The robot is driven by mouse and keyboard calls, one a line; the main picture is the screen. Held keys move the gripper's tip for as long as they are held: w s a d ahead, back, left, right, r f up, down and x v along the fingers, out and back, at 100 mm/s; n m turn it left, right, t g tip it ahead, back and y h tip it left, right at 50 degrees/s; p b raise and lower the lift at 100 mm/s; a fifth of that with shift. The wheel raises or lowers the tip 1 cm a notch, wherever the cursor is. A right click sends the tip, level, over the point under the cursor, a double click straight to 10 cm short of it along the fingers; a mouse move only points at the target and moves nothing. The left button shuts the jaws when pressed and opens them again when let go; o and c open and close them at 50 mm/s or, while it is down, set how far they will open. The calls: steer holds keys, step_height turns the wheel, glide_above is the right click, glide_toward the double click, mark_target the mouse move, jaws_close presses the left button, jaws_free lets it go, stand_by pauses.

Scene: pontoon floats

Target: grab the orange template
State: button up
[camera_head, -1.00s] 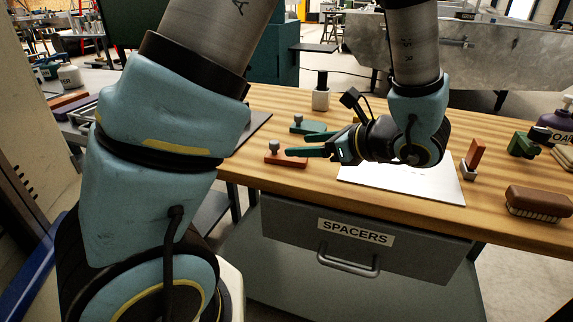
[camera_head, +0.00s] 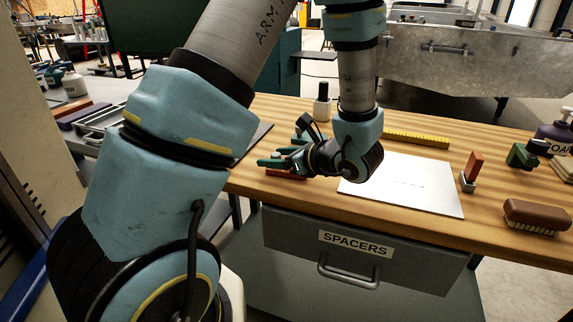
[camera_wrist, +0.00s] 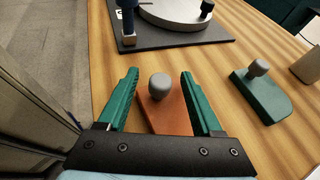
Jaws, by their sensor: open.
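The orange template (camera_wrist: 165,115) is a flat orange piece with a grey knob (camera_wrist: 159,86) on top, lying on the wooden bench. In the wrist view it sits between the two green fingers of my gripper (camera_wrist: 158,84), which is open. The fingers stand on either side of the template with the knob between their tips; I cannot tell if they touch it. In the head view my gripper (camera_head: 272,163) covers most of the template, and only its orange edge (camera_head: 285,173) shows below the fingers.
A green template (camera_wrist: 262,95) with a grey knob lies to the right in the wrist view. A dark plate with a round grey disc (camera_wrist: 175,14) lies beyond. A white sheet (camera_head: 405,185), a yellow ruler (camera_head: 415,138) and a brown brush (camera_head: 537,215) are on the bench (camera_head: 480,140).

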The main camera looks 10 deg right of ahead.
jaws_close()
stand_by(0.5)
